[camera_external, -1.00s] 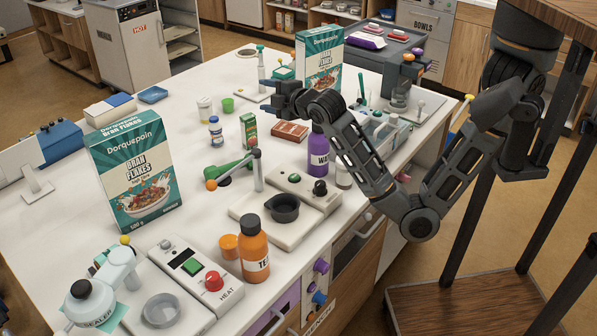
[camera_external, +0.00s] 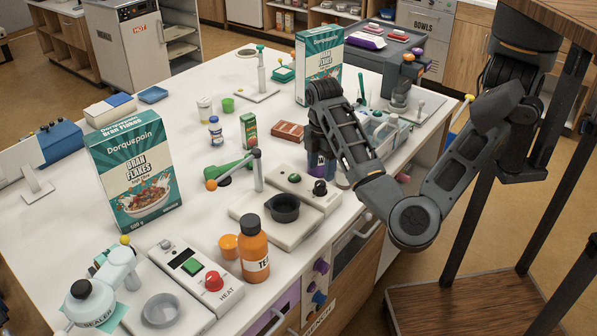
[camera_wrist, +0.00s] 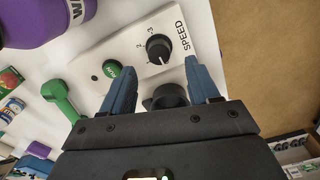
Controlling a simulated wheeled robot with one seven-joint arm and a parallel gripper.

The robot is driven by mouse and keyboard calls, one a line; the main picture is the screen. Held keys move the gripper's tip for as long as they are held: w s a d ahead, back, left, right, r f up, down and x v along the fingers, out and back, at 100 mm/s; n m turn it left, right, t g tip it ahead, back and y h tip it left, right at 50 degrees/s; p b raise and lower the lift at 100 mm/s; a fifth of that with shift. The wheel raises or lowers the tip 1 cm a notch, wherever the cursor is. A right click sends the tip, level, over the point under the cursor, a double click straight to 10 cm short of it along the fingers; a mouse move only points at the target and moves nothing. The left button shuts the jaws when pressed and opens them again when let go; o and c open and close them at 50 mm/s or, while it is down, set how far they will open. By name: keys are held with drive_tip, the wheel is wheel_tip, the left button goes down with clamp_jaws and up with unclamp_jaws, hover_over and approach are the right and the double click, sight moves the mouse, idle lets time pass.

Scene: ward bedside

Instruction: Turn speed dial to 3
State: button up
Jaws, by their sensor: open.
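The speed dial (camera_wrist: 158,47) is a round black knob on a white panel, with the word SPEED and small numbers beside it in the wrist view. A white mark shows at its lower edge in that view; I cannot tell which number it points to. In the outside view my gripper (camera_external: 320,168) points down just above the dial.
A green button (camera_wrist: 111,68) is beside the dial. A purple bottle (camera_wrist: 35,18) stands close to the panel. An orange bottle (camera_external: 254,250) and the heater with a red knob (camera_external: 214,281) are nearer the front. The brown floor lies beyond the counter edge.

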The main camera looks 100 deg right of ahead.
sight(320, 183)
drive_tip(key=shift+f+b, duration=0.3)
drive_tip(key=shift+f, duration=2.2)
drive_tip(key=c, duration=1)
drive_tip(key=shift+c, duration=0.2)
